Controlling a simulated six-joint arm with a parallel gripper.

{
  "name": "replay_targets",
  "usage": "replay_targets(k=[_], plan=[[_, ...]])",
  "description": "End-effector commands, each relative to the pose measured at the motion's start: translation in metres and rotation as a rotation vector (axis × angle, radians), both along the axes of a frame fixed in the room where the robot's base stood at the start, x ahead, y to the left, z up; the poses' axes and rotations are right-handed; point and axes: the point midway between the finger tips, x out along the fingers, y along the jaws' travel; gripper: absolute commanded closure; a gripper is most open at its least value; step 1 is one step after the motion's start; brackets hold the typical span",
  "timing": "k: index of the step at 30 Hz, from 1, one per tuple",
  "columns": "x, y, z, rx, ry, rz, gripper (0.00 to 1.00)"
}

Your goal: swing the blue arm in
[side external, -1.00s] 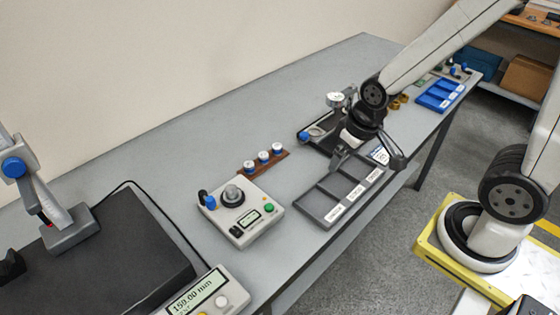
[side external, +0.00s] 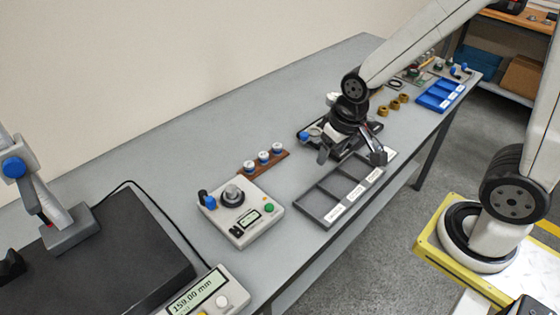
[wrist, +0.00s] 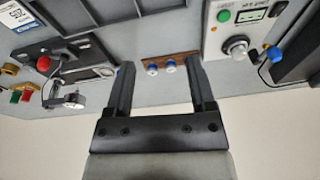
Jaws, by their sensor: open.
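No part is plainly a separate blue arm. A blue-tipped lever (side external: 210,202) stands at the left corner of a light grey tester box (side external: 242,224); its blue cap (wrist: 273,53) shows at the upper right in the wrist view. A blue knob (side external: 303,135) sits at the left end of a dark fixture partly hidden behind my gripper. My gripper (side external: 350,157) is open and empty above the fixture and the grey tray's far end, well to the right of the tester box. Its spread fingers (wrist: 160,65) also show in the wrist view.
A brown rack with white-and-blue dials (side external: 263,157) lies between tester and fixture. The grey labelled tray (side external: 318,207) lies at the front edge. A dial gauge (wrist: 74,101) and red knob (wrist: 43,62) show left in the wrist view.

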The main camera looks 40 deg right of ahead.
Motion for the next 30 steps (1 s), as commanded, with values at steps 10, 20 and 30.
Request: replay_targets(k=[10, 20, 30], plan=[[0.074, 0.061, 0.001, 0.056, 0.077, -0.222, 0.3], [0.127, 0.139, -0.009, 0.075, 0.151, -0.46, 0.3], [0.151, 0.211, -0.024, 0.067, 0.198, -0.664, 0.3]])
